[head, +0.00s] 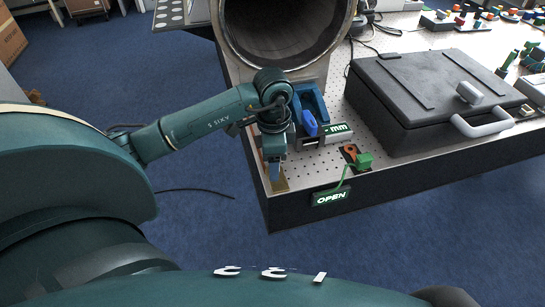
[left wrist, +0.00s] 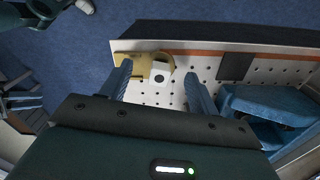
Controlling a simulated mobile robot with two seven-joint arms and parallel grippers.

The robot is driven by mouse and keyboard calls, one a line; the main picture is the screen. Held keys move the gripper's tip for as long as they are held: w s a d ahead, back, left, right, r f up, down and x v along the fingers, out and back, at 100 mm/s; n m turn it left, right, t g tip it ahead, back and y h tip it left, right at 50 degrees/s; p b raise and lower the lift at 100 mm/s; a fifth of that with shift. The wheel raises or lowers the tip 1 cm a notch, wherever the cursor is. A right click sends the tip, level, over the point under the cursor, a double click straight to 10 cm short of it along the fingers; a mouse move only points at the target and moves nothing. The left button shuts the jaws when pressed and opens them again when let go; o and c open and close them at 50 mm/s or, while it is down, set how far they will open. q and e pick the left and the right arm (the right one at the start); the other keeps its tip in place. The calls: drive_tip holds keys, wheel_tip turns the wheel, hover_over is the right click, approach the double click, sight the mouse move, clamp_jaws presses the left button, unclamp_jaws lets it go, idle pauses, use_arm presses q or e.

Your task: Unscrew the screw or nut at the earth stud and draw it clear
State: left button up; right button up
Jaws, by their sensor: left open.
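The earth stud area shows in the left wrist view as a brass plate (left wrist: 128,67) at the table's edge. A white block-like head with a dark spot (left wrist: 160,74) stands there, with a round yellow piece behind it. I cannot tell whether the head is a screw or a nut. My left gripper (left wrist: 158,78) is open, with one blue finger on each side of the white head; contact is not clear. In the head view the left gripper (head: 273,174) points down over the brass plate (head: 280,187) at the table's front left corner, hiding the head. My right gripper is not in view.
A blue holder (head: 312,103) and an mm display (head: 338,129) stand close behind the gripper. A green clip (head: 364,160) and an OPEN sign (head: 331,198) are to the right. A large pipe (head: 320,62) and a black case (head: 430,90) stand behind.

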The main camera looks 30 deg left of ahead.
use_arm(q)
drive_tip(key=shift+w+d, duration=0.1)
drive_tip(key=shift+d, duration=0.05)
drive_tip(key=m+b, duration=0.1)
drive_tip(key=m, duration=0.3)
drive_tip(key=shift+f, duration=0.1)
drive_tip(key=shift+m+b, duration=0.3)
drive_tip(key=shift+m, duration=0.8)
drive_tip(key=m+b, duration=0.1)
drive_tip(key=m, duration=0.2)
drive_tip(key=m+b, duration=0.1)
drive_tip(key=m, duration=0.1)
drive_tip(key=shift+m, duration=0.7)
